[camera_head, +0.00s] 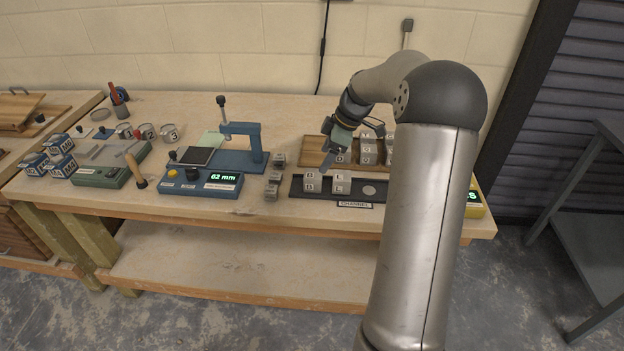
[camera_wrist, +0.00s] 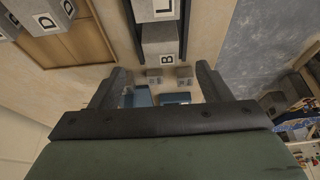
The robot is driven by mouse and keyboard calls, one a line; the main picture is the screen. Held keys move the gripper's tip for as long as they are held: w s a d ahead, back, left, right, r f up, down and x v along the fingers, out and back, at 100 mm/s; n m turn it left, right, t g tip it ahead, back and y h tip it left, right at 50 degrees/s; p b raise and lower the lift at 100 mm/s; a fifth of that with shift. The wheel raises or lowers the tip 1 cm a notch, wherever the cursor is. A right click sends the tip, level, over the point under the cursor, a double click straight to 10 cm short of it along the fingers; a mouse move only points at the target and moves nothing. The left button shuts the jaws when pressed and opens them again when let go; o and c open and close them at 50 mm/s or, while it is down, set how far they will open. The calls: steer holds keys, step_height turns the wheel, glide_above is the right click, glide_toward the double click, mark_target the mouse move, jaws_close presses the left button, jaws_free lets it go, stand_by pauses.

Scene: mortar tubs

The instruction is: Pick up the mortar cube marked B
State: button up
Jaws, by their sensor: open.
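The grey mortar cube marked B (camera_head: 311,183) sits at the left end of the dark channel tray (camera_head: 357,200). In the wrist view the B cube (camera_wrist: 163,42) is ahead, its letter facing the camera. A grey cube marked L (camera_head: 341,183) stands to its right in the same tray and also shows in the wrist view (camera_wrist: 154,11). My gripper (camera_head: 326,163) is above and behind the tray, close to the B cube. In the wrist view its two fingers (camera_wrist: 161,72) are apart, with nothing between them, and the cube appears beyond their tips.
A wooden tray (camera_head: 313,146) with several lettered cubes is behind the channel tray. Several small grey cubes (camera_head: 274,178) stand in a row left of it.

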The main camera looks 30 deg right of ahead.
mark_target(314, 174)
steer(key=p+x, duration=0.1)
steer(key=x, duration=0.7)
steer(key=shift+w+a+f+p, duration=0.1)
steer(key=shift+a+f+p, duration=0.15)
steer(key=shift+p, duration=0.1)
steer(key=c, duration=1.2)
steer(key=shift+c, duration=0.2)
steer(key=shift+r, duration=0.1)
